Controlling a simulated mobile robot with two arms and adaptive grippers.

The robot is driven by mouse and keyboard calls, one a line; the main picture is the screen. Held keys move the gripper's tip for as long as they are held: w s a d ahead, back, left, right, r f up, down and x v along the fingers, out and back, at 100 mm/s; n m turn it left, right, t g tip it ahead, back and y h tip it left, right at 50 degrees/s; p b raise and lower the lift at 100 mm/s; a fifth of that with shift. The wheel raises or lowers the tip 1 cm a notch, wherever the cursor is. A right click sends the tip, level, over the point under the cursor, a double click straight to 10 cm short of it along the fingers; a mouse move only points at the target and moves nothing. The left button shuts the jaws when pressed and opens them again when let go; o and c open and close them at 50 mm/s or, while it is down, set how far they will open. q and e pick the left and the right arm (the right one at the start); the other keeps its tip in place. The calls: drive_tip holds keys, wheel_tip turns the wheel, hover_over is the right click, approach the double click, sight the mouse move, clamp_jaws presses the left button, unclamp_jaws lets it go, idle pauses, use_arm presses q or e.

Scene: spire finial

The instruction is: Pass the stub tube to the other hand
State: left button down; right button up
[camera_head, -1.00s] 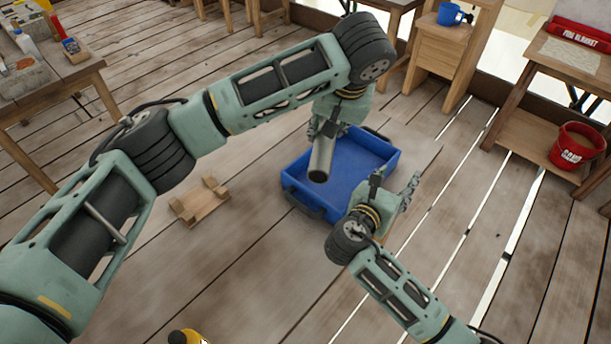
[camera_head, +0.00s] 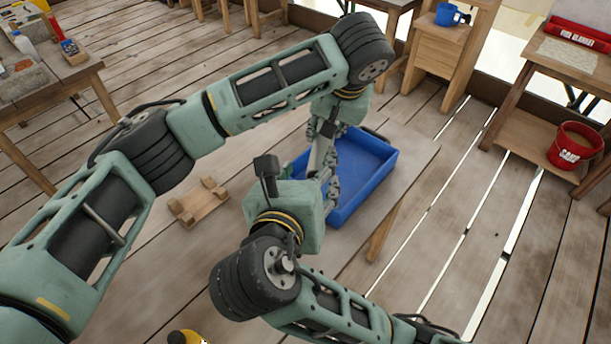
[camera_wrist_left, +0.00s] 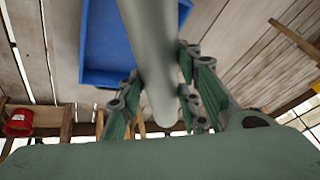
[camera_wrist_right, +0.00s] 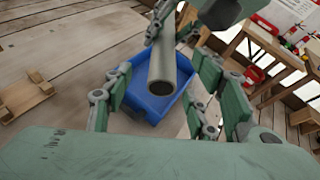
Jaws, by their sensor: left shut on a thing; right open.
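The stub tube (camera_head: 319,156) is a grey hollow cylinder. My left gripper (camera_head: 324,128) is shut on it, holding it above the blue tray; the left wrist view shows the tube (camera_wrist_left: 150,45) between the left fingers (camera_wrist_left: 155,100). My right gripper (camera_head: 332,188) is at the tube's near end. In the right wrist view the tube's round open end (camera_wrist_right: 162,88) points at the camera, between the spread fingers of the right gripper (camera_wrist_right: 158,100). Whether those fingers touch the tube cannot be told. The right wrist hides part of the tube in the head view.
The blue tray (camera_head: 375,180) stands on a wooden table below both grippers. A small wooden cradle (camera_head: 201,203) lies to its left with bare wood around it. A red bucket (camera_head: 573,146) is on a shelf at the right, and a blue mug (camera_head: 449,14) at the back.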

sight(319, 150)
use_arm(q)
drive_tip(key=shift+w, duration=0.1)
use_arm(e)
drive_tip(key=x, duration=0.9)
drive_tip(key=shift+w+d+f, duration=0.15)
drive_tip(key=shift+w, duration=0.2)
use_arm(q)
drive_tip(key=shift+d, duration=0.15)
use_arm(e)
clamp_jaws()
use_arm(q)
drive_tip(key=c, duration=1.4)
unclamp_jaws()
drive_tip(key=shift+o, duration=1)
drive_tip(key=v, duration=1.2)
